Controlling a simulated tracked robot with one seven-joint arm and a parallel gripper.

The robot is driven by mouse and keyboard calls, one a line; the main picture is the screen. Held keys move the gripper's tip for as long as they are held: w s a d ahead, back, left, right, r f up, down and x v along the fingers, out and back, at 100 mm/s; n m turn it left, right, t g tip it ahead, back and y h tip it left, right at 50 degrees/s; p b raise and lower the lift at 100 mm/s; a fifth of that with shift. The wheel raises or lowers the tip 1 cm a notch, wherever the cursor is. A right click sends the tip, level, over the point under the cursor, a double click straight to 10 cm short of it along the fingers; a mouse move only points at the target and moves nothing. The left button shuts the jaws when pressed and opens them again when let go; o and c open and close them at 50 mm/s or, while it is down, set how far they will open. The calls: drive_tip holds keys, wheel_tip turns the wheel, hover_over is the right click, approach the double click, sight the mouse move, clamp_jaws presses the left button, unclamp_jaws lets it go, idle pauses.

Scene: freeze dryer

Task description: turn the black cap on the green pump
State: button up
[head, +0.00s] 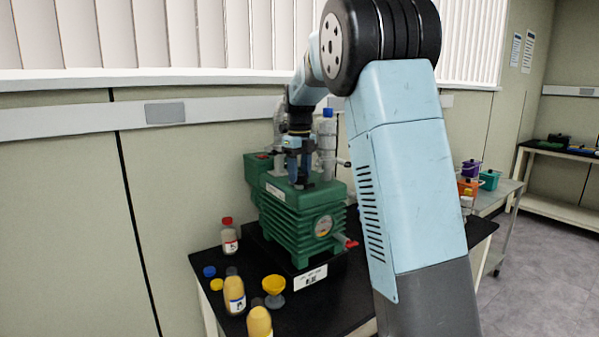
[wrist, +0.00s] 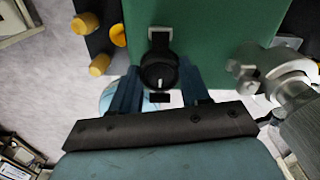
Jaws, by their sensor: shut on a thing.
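The green pump (head: 300,222) stands on a black-topped table in the head view, with a round gauge and a red-tipped outlet low on its front. My gripper (head: 300,178) points down at the pump's top. In the wrist view the black cap (wrist: 159,68) is round with a pale mark, next to a grey metal bracket on the green pump (wrist: 225,30). The two blue fingers of my gripper (wrist: 159,80) are on either side of the cap, shut on it. In the head view the fingers hide the cap.
A red-capped bottle (head: 230,237), a yellow funnel (head: 274,287) and yellowish bottles (head: 234,294) stand on the table (head: 345,312) left and in front of the pump. A blue-capped clear bottle (head: 327,140) rises behind it. Metal fittings (wrist: 285,80) lie close right of the fingers.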

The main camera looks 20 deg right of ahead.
drive_tip(key=shift+n, duration=0.4)
drive_tip(key=shift+c, duration=0.4)
